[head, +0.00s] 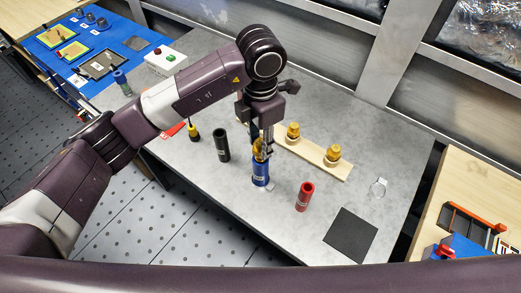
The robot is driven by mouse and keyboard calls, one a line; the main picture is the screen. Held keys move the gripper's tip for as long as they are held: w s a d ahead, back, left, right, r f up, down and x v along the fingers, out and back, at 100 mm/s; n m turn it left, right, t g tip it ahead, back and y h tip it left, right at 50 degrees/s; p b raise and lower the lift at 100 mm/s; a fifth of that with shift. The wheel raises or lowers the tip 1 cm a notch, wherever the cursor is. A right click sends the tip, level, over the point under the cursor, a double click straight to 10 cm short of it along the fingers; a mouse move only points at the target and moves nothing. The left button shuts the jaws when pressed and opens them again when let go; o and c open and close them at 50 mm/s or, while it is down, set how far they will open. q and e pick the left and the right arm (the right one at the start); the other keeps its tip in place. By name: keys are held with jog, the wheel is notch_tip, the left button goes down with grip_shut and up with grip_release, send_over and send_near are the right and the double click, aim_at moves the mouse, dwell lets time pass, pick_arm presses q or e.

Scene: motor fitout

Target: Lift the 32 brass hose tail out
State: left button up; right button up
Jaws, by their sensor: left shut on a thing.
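My left gripper (264,143) points down above the blue cylinder (261,174), which stands upright on the grey table. It is shut on a brass hose tail (257,150) at the mouth of the blue cylinder. The hose tail is partly hidden by the fingers, and I cannot tell whether its lower end is still inside the cylinder. Two other brass pieces, one at the left (293,132) and one at the right (333,154), stand on a pale wooden strip (313,153) behind. My right gripper is not in view.
A black cylinder (222,145) stands left of the blue one and a red cylinder (304,197) to its right. A dark square mat (351,235) lies near the front right edge.

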pick_arm(q)
notch_tip(320, 180, up, 16)
jog(key=b, duration=0.3)
jog(key=shift+f, duration=0.2)
grip_shut()
jog(key=shift+r, duration=0.4)
